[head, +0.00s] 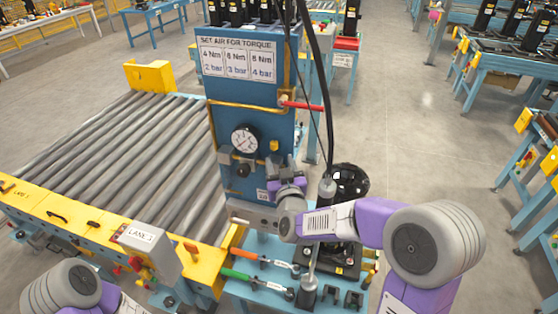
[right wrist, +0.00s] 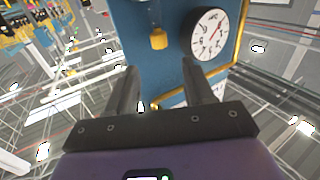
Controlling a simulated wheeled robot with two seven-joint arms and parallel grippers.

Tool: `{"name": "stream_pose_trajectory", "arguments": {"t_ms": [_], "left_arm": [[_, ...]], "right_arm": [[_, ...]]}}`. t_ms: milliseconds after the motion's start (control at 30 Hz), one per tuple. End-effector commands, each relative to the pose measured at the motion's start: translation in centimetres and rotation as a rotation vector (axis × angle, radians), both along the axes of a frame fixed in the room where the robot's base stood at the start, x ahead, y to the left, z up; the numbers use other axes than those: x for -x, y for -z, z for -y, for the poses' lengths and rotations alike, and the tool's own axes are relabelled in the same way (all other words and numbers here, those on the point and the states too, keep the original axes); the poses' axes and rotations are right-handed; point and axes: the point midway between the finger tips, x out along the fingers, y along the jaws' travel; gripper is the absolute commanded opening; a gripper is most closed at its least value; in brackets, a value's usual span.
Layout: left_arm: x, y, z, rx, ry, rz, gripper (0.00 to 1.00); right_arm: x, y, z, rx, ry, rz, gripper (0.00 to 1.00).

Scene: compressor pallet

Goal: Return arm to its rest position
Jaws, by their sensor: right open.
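My right arm reaches in from the right in the head view. Its gripper (head: 285,170) is in front of the lower part of a blue panel (head: 224,140), below a round pressure gauge (head: 244,140). In the right wrist view the two fingers of my right gripper (right wrist: 164,90) stand apart with nothing between them. The gauge (right wrist: 209,34) and a yellow fitting (right wrist: 158,38) show beyond the fingertips. Part of my left arm shows at the bottom left of the head view, but its gripper is out of the picture.
A roller conveyor (head: 120,140) with a yellow front rail lies left of the panel. Below my right arm is a blue bench with an orange-handled tool (head: 262,259) and a green-handled tool (head: 255,281). A red lever (head: 302,105) juts from the panel. Grey floor (head: 390,110) is open at right.

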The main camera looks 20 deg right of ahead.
Motion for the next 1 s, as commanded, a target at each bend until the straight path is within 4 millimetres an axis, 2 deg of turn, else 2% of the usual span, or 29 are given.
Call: {"name": "stream_pose_trajectory", "arguments": {"t_ms": [367,467,567,667,700,767,800,867,900,967,1000], "left_arm": [[0.0,0.0,0.0,0.000,0.000,0.000,0.43],[0.0,0.0,0.0,0.000,0.000,0.000,0.43],[0.0,0.0,0.0,0.000,0.000,0.000,0.43],[0.0,0.0,0.0,0.000,0.000,0.000,0.43],[0.0,0.0,0.0,0.000,0.000,0.000,0.43],[0.0,0.0,0.0,0.000,0.000,0.000,0.43],[0.0,0.0,0.0,0.000,0.000,0.000,0.43],[0.0,0.0,0.0,0.000,0.000,0.000,0.43],[0.0,0.0,0.0,0.000,0.000,0.000,0.43],[0.0,0.0,0.0,0.000,0.000,0.000,0.43],[0.0,0.0,0.0,0.000,0.000,0.000,0.43]], "right_arm": [[0.0,0.1,0.0,0.000,0.000,-0.001,0.53],[0.0,1.3,-0.2,-0.005,-0.010,-0.031,0.53],[0.1,5.3,-0.7,-0.027,-0.039,-0.126,0.53],[1.1,11.8,-1.6,-0.071,-0.083,-0.291,0.53],[1.9,14.7,-2.0,-0.097,-0.100,-0.369,0.53],[3.5,19.1,-2.6,-0.137,-0.124,-0.490,0.53],[4.8,21.9,-3.0,-0.167,-0.135,-0.571,0.53],[7.1,25.9,-3.6,-0.214,-0.151,-0.694,0.53],[8.9,28.4,-4.0,-0.248,-0.160,-0.779,0.53],[11.9,31.9,-4.7,-0.301,-0.168,-0.906,0.53],[14.1,33.9,-5.2,-0.336,-0.173,-0.990,0.53]]}}
